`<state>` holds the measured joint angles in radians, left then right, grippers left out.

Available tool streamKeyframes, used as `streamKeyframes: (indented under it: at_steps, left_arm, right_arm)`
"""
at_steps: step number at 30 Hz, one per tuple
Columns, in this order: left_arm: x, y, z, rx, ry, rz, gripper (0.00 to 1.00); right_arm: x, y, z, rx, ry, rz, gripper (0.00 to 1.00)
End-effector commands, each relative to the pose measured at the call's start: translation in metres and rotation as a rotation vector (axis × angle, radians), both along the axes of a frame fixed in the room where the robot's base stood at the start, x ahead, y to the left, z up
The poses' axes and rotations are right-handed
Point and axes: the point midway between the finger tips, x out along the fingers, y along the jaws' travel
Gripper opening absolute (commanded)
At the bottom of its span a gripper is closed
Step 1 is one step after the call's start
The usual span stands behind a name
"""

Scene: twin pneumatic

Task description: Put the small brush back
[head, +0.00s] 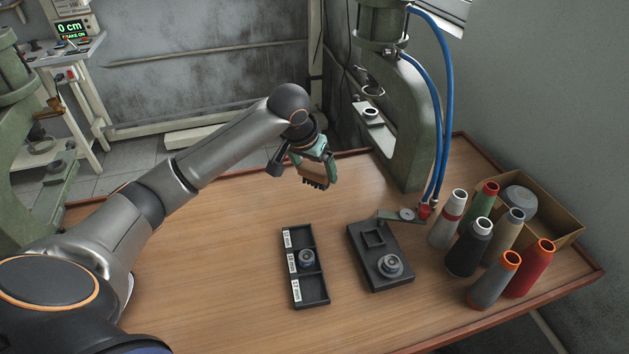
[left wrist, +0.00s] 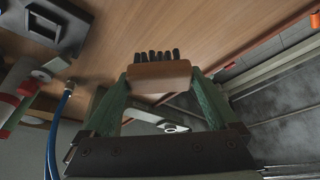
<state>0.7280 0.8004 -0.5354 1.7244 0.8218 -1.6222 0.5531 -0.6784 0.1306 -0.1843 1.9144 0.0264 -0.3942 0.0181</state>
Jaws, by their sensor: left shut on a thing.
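The small brush (left wrist: 160,76) has a wooden body and a row of dark bristle tufts. My left gripper (head: 317,170) is shut on it and holds it above the table, in front of the green press. In the left wrist view the brush sits between the two green fingertips, bristles toward the top of the picture. In the head view the brush (head: 314,180) hangs below the fingers with its bristles pointing down. My right gripper is not in view.
A black three-compartment tray (head: 317,291) with a round part in its middle compartment and a dark block (head: 360,246) with another round part lie on the wooden table (head: 220,290). Several thread cones (head: 469,246) and a cardboard box (head: 555,215) stand at right. The press (head: 407,130) has blue hoses.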

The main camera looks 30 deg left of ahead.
Motion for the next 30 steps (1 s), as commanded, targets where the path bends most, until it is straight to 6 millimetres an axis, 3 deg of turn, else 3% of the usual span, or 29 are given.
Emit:
streamKeyframes:
  at_steps: [1, 6, 13, 18, 30]
  left_arm:
    - [0.006, 0.004, -0.012, 0.000, 0.006, 0.004, 0.49]
    - [0.022, 0.013, -0.033, -0.001, 0.002, 0.001, 0.49]
    - [0.032, 0.019, -0.047, 0.000, 0.002, 0.001, 0.49]
    - [0.031, 0.018, -0.071, 0.000, 0.004, -0.001, 0.49]
    - [0.031, 0.018, -0.078, -0.001, 0.002, -0.001, 0.49]
  right_arm:
    - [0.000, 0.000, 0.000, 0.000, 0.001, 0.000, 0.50]
    - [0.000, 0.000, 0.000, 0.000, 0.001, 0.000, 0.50]
    - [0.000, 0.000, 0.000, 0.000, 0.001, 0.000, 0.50]
    - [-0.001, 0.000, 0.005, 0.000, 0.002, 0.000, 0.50]
    - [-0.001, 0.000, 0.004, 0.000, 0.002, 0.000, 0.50]
